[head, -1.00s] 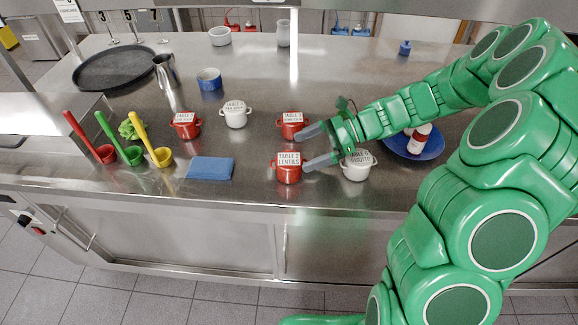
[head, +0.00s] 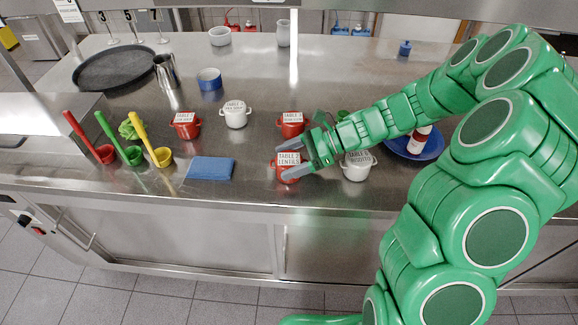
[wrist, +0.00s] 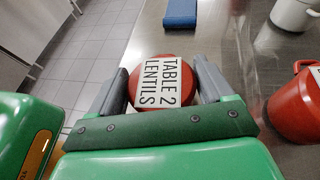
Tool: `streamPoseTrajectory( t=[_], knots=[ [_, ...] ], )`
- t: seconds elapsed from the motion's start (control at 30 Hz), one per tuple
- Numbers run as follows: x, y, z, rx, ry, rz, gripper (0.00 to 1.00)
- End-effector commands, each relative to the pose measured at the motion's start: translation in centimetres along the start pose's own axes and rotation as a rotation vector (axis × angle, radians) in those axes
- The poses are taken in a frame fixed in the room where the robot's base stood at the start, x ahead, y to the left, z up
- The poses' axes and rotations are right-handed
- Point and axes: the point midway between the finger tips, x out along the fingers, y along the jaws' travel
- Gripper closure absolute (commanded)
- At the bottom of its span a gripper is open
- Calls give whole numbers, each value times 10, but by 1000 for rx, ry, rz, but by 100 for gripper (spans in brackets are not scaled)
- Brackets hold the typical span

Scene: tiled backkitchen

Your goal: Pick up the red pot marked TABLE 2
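The red pot marked TABLE 2 LENTILS (head: 286,176) stands on the steel counter near its front edge. In the wrist view its red lid with the white label (wrist: 164,82) lies between the two grey fingers. My gripper (head: 289,160) is open, with one finger on each side of the pot near the lid. The fingers (wrist: 163,84) look close to the lid; I cannot tell whether either touches. The pot's lower body is hidden in the wrist view.
Another red pot (head: 291,126) stands just behind, and a white pot (head: 357,172) close on the right. A red pot (head: 185,129), a white pot (head: 235,120) and a blue cloth (head: 211,168) are further left. A blue plate (head: 432,151) with a bottle lies right.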

Motion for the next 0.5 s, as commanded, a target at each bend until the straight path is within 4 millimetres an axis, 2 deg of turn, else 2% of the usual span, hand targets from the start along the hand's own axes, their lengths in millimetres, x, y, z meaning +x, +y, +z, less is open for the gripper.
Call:
streamPoseTrajectory(
  t=[0.03,0.23,0.5],
  knots=[
    [0,0,0,0,0,0,32],
    [0,0,0,0,0,0,62],
    [-1,0,1,0,0,0,63]
  ],
)
